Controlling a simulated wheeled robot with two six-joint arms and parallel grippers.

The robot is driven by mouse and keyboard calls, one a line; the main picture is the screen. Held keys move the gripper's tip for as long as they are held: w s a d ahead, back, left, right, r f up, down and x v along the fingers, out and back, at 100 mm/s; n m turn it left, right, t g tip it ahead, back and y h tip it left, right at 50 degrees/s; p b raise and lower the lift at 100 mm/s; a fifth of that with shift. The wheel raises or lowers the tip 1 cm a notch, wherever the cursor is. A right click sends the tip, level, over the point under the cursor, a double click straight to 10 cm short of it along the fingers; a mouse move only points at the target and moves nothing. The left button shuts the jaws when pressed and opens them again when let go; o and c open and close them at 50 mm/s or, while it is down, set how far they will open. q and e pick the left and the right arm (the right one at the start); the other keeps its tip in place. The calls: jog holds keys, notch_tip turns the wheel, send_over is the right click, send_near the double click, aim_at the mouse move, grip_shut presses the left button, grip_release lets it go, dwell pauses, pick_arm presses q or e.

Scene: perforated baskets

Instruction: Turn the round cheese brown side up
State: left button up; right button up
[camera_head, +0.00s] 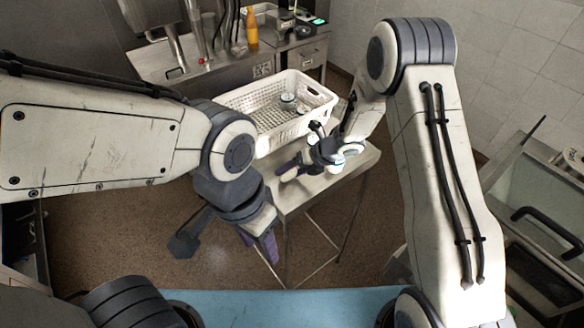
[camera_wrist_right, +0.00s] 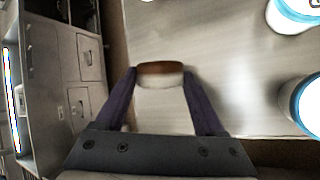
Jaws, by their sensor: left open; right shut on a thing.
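The round cheese (camera_wrist_right: 160,68) shows between my right fingertips in the right wrist view. Its brown part lies along the edge away from the palm, and a pale part shows nearer the palm. My right gripper (camera_wrist_right: 160,78) is shut on it, one purple finger at each side. In the head view my right gripper (camera_head: 296,168) is low over the metal table (camera_head: 300,198); the cheese is too small to make out there. Whether it touches the table I cannot tell. My left gripper (camera_head: 257,243) is open and empty, pointing down in front of the table's left side.
White round containers with blue bands, one at the right edge of the wrist view (camera_wrist_right: 308,104), stand on the table close to my right gripper. An orange bottle (camera_head: 252,28) stands farther back.

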jog(key=shift+f+b, duration=0.4)
jog(key=shift+b, duration=0.05)
dwell(0.3)
jog(key=o, duration=1.4)
jog(key=shift+d, duration=0.1)
jog(key=b+v, duration=0.1)
jog(key=v, duration=0.9)
jog(key=shift+r, duration=0.3)
